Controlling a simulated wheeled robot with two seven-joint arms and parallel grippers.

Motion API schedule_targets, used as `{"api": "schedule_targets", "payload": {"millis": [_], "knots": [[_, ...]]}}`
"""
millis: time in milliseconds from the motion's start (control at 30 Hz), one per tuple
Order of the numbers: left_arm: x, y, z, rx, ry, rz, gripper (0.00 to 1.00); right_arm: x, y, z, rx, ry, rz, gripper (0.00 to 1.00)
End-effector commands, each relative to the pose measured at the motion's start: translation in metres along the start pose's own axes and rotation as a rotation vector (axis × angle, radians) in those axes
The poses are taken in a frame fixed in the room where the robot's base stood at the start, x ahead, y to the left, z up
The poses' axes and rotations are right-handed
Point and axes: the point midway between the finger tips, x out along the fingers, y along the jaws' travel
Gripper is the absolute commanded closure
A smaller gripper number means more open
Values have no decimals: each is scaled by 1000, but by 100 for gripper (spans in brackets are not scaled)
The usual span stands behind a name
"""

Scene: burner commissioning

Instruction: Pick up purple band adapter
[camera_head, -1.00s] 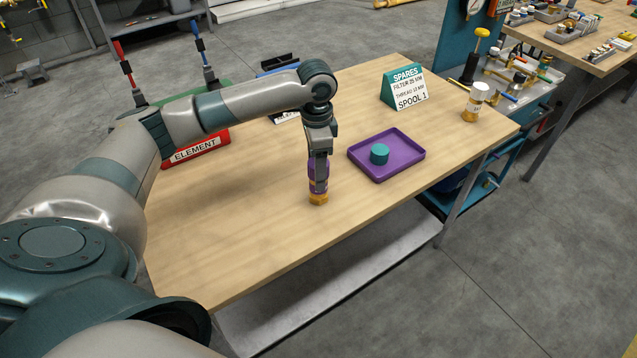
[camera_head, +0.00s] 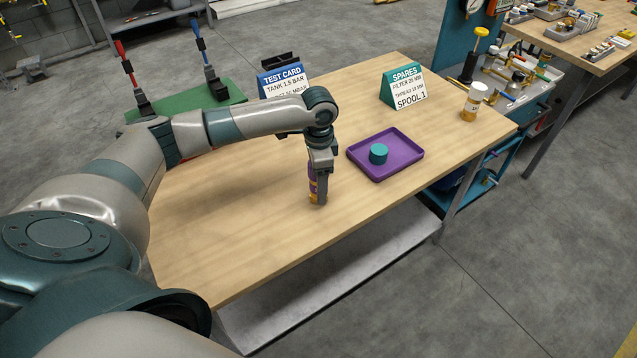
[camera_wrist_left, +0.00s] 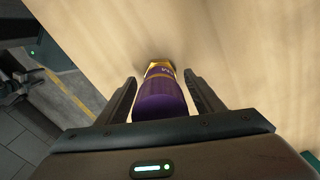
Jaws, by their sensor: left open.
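The purple band adapter (camera_head: 312,190) stands upright on the wooden table near its front edge, with a purple body and a brass-coloured base. My left gripper (camera_head: 318,196) is lowered over it from above and hides much of it in the head view. In the left wrist view the adapter (camera_wrist_left: 161,98) lies between the two open fingers of my left gripper (camera_wrist_left: 158,92). My right gripper is not in view.
A purple tray (camera_head: 411,164) with a teal cylinder (camera_head: 378,154) sits right of the gripper. The front left of the table is clear.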

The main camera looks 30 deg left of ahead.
Motion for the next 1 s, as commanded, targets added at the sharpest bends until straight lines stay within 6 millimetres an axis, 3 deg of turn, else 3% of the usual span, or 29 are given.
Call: {"api": "schedule_targets", "payload": {"millis": [367,467,600,1000], "knots": [[0,0,0,0,0,0,39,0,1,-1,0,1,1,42],[0,0,0,0,0,-1,58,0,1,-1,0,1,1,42],[0,0,0,0,0,-1,91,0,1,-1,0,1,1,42],[-6,-1,-1,0,3,-2,92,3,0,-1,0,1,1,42]]}}
